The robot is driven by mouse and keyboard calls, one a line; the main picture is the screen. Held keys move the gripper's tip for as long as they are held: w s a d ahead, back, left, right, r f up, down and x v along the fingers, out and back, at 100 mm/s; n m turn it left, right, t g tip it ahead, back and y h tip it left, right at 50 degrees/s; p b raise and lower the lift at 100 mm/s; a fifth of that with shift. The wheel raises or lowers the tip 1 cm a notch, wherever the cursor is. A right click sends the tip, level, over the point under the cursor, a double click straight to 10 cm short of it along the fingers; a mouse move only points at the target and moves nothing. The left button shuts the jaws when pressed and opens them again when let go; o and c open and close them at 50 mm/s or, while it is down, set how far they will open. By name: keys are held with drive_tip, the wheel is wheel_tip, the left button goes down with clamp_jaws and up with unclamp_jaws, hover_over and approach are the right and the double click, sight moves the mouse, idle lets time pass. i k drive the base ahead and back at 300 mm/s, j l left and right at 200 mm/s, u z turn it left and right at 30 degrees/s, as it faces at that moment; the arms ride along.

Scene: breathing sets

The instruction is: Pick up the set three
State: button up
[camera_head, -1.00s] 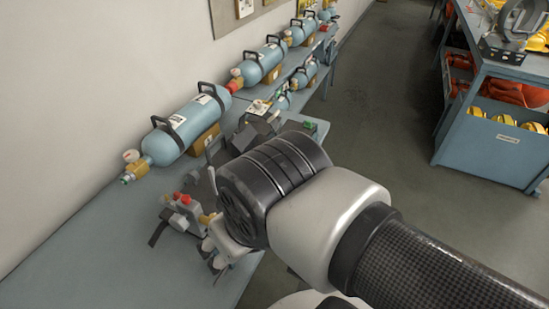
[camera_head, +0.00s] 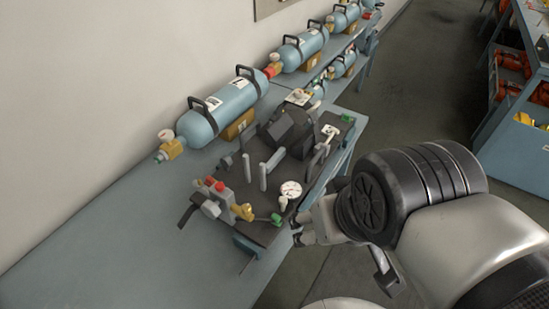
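Several light-blue breathing cylinders with black handles lie along the wall-side bench. The nearest cylinder (camera_head: 222,108) rests on a brown block, with a gauge and brass valve at its left end. Further cylinders (camera_head: 303,48) lie behind it. Their labels are too small to read, so I cannot tell which is set three. My gripper (camera_head: 345,252) is at the bench's right edge, its fingers spread apart with nothing seen between them. It is to the right of the nearest cylinder and apart from it. Part of the gripper is hidden by my wrist.
A dark plate (camera_head: 225,176) on the bench carries upright grey posts, a white gauge (camera_head: 291,189) and a valve block with red knobs (camera_head: 216,186). The bench's near left is bare. A blue shelf unit (camera_head: 512,150) stands at right, with floor (camera_head: 425,85) between.

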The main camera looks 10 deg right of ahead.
sight(280, 151)
drive_tip(key=i+l+u, duration=0.2)
drive_tip(key=i+l, duration=0.25)
drive_tip(key=i+l+u, duration=0.15)
drive_tip(key=i+l, duration=0.25)
drive_tip(key=l, duration=0.2)
